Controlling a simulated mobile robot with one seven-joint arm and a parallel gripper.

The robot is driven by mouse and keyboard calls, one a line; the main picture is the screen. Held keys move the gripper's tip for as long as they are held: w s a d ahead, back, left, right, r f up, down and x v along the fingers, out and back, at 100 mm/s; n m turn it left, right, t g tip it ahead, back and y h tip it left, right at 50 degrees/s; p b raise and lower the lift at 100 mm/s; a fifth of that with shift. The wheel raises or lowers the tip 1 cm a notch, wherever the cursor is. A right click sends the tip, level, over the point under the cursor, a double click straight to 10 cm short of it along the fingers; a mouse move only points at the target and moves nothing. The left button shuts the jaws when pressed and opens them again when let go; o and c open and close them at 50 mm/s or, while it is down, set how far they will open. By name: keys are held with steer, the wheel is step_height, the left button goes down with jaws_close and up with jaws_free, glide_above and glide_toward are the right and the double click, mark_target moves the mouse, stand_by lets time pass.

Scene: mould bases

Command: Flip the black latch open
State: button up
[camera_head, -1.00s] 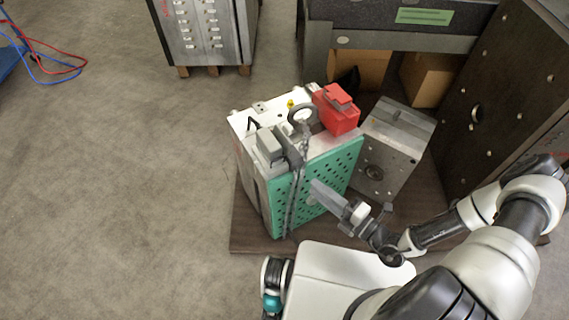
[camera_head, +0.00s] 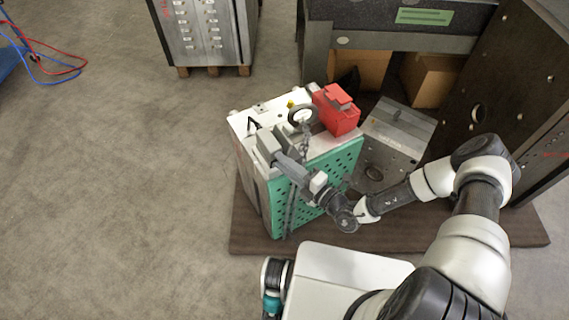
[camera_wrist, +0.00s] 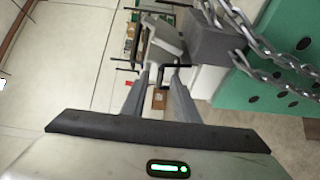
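The black latch shows in the wrist view as a thin U-shaped black bar (camera_wrist: 176,66) just ahead of my fingertips. In the head view a small bent black bar (camera_head: 252,125) stands on the top left of the mould base (camera_head: 262,112); it looks like the same part. My gripper (camera_head: 279,160) is at the upper left corner of the green perforated plate, close to the grey block. In the wrist view my gripper (camera_wrist: 161,72) has its two fingers apart with a gap between them. I cannot tell whether a fingertip touches the latch.
A grey block (camera_wrist: 214,42) and hanging chains (camera_wrist: 240,30) are close at the right in the wrist view, before the green plate (camera_wrist: 262,92). A red box (camera_head: 336,110) and lifting ring (camera_head: 302,115) stand on the mould.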

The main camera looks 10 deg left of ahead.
jaws_close()
